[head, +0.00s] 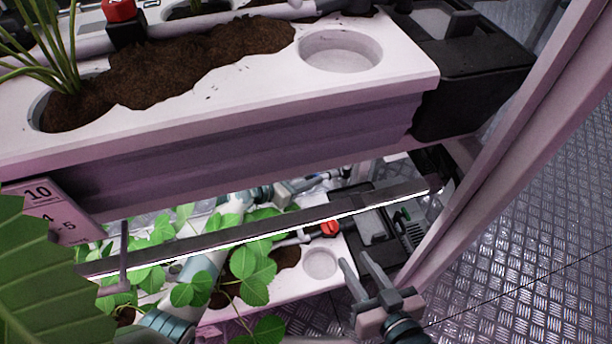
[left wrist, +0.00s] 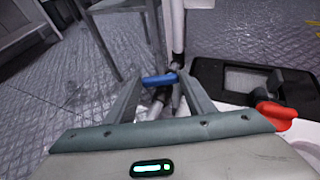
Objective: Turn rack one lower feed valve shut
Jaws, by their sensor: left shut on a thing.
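In the left wrist view, a blue valve handle (left wrist: 158,80) sits at a joint on a white pipe (left wrist: 178,28). The handle lies crosswise to the pipe. My left gripper (left wrist: 160,84) is shut on this blue handle, with a finger at each end of it. My right gripper (head: 362,266) is open and empty, in front of the lower trough's right end.
A red handle (left wrist: 275,115) is right of my left gripper; a red one (head: 330,228) shows on the lower level. The upper white trough (head: 240,125) and light bar (head: 270,222) hang above my left arm. A pink rack post (head: 500,165) stands right. Large leaves fill the lower left.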

